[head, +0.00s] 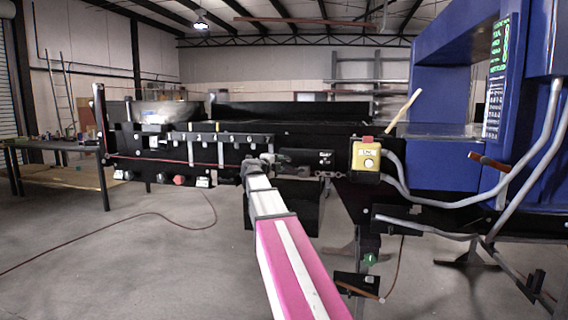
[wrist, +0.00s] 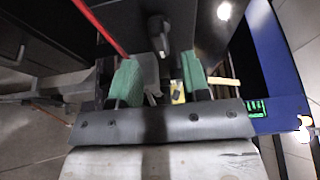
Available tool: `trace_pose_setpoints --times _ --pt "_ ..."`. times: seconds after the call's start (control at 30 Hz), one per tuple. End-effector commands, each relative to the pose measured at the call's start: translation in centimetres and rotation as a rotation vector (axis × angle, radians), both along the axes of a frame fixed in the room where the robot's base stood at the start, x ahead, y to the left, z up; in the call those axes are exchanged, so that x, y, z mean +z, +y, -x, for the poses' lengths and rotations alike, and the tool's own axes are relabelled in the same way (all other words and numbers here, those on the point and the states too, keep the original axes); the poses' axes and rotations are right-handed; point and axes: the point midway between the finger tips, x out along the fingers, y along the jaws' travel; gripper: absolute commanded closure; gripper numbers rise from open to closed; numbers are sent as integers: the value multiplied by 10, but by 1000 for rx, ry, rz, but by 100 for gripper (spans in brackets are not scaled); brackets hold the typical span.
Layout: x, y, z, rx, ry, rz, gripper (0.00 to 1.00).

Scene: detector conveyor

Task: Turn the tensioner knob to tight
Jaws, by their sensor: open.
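A dark grey knob (wrist: 158,32) with a narrow grip shows in the wrist view, on a black surface ahead of my gripper. I take it to be the tensioner knob, but I see no tight marking. My gripper (wrist: 158,68) is open, with its two green finger pads apart. The knob is beyond the gap between them, apart from both pads. In the head view, my arm reaches to the front of the black conveyor (head: 290,128), and my gripper (head: 260,160) is small there. I cannot make out the knob in that view, perhaps behind my gripper.
A yellow box (head: 366,156) with a red top is on the conveyor front, right of my gripper. A red knob (head: 179,180) sits lower left. A red cable runs along the front. The blue machine (head: 435,130) stands at the right. The grey floor (head: 130,260) at left is mostly clear.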

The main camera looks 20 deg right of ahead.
Motion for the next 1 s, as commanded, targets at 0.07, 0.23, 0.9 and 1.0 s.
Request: trace_pose_setpoints --times 0.07,0.23,0.9,1.0 --pt "-1 15 12 2 0 0 57" --pt "0 36 25 1 1 -1 57" --pt "-3 53 31 29 2 32 57" --pt "-10 61 26 99 9 103 57"
